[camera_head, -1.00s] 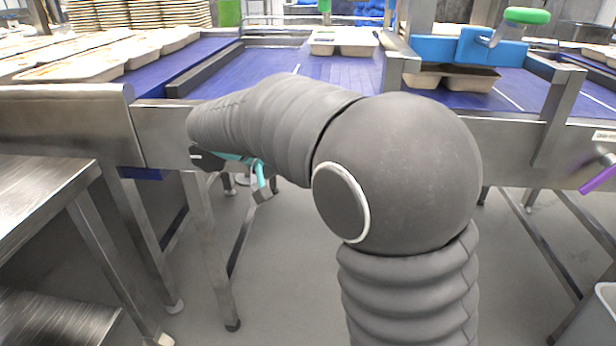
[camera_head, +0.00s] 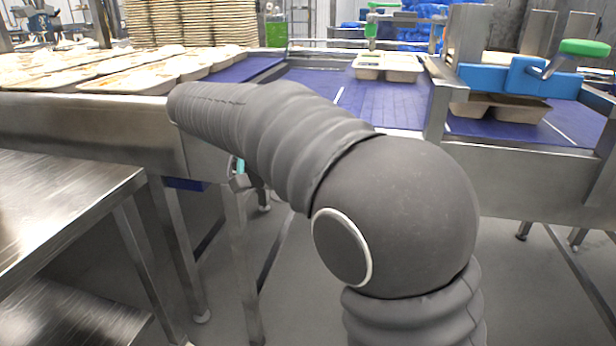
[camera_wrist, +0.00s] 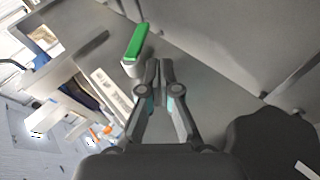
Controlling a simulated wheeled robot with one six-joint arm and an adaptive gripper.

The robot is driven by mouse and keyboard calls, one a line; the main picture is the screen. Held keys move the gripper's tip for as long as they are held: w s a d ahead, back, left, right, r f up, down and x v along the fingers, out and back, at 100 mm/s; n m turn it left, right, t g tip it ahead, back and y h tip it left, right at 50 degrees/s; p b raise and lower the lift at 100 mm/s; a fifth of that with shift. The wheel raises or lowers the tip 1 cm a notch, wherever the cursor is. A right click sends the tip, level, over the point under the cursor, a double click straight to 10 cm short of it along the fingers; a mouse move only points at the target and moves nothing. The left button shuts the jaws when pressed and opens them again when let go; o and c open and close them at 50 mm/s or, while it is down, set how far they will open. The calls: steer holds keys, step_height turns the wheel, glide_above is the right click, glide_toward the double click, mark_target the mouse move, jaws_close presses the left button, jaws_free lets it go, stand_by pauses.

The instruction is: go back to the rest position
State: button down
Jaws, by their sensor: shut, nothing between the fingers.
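My gripper (camera_wrist: 160,68) shows in the wrist view with its two fingers close together, shut, with nothing held between them. In the head view my arm bends from the lower right up and over to the left. Only a small teal and grey part of my gripper (camera_head: 239,172) shows below the forearm, in front of the metal frame of the line. The rest of it is hidden behind the arm.
A steel table (camera_head: 60,190) stands at the left. Another tray (camera_head: 388,66) sits further back. A blue fixture with a green handle (camera_head: 583,47) is at the right. A green-topped object (camera_wrist: 135,42) lies beyond the fingertips.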

steer(key=shift+d, duration=0.1)
steer(key=s+d+f+n+y, duration=0.25)
steer(key=s+d+y, duration=0.25)
steer(key=s+d, duration=0.55)
steer(key=s+d+f+t+y, duration=0.3)
steer(key=s+f, duration=0.6)
steer(key=s, duration=0.3)
steer(key=shift+s+f+t+y, duration=0.15)
steer(key=shift+f+t+y, duration=0.1)
steer(key=shift+t+y, duration=0.65)
